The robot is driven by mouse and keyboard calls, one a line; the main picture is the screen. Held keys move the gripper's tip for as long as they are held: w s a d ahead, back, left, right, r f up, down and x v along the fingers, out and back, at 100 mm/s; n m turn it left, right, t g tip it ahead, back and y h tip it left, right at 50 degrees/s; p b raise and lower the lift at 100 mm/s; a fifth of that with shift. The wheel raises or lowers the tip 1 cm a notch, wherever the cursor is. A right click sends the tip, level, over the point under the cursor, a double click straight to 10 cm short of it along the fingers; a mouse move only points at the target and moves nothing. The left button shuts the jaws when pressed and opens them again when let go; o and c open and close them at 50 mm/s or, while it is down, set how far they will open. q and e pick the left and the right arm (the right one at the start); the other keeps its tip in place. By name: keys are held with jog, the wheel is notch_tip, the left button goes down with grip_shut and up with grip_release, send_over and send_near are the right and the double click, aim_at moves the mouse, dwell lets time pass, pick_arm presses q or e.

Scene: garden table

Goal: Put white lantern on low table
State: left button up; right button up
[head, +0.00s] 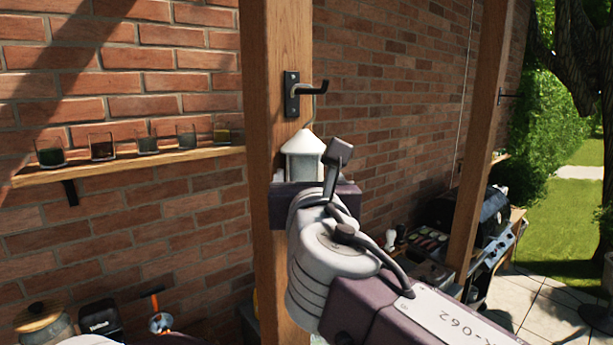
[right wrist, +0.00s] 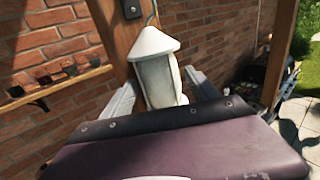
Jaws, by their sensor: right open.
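The white lantern (head: 303,153) hangs below a black hook (head: 305,88) on a wooden post, by a thin wire handle. It has a pointed cap and pale panes; its lower part is hidden behind my right gripper in the head view. In the right wrist view the lantern (right wrist: 158,75) stands upright between the two fingers of my right gripper (right wrist: 160,98). The fingers are open, one on each side of it; whether either touches it cannot be told. My left gripper is not in view. I cannot identify the low table in these frames.
A wooden wall shelf (head: 130,163) with several small glasses is at the left. The wooden post (head: 277,60) stands right behind the lantern. A grill (head: 480,225) and a second post (head: 478,140) are at the right. A lidded pot (head: 43,325) is at the lower left.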

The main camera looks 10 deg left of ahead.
aim_at(306, 175)
jog(key=x, duration=0.3)
jog(key=shift+s+a+r+p, duration=0.15)
jog(key=shift+a+p, duration=0.1)
jog(key=shift+p, duration=0.15)
jog(key=shift+w, duration=0.2)
jog(key=shift+d, duration=0.1)
jog(key=c, duration=0.6)
grip_shut()
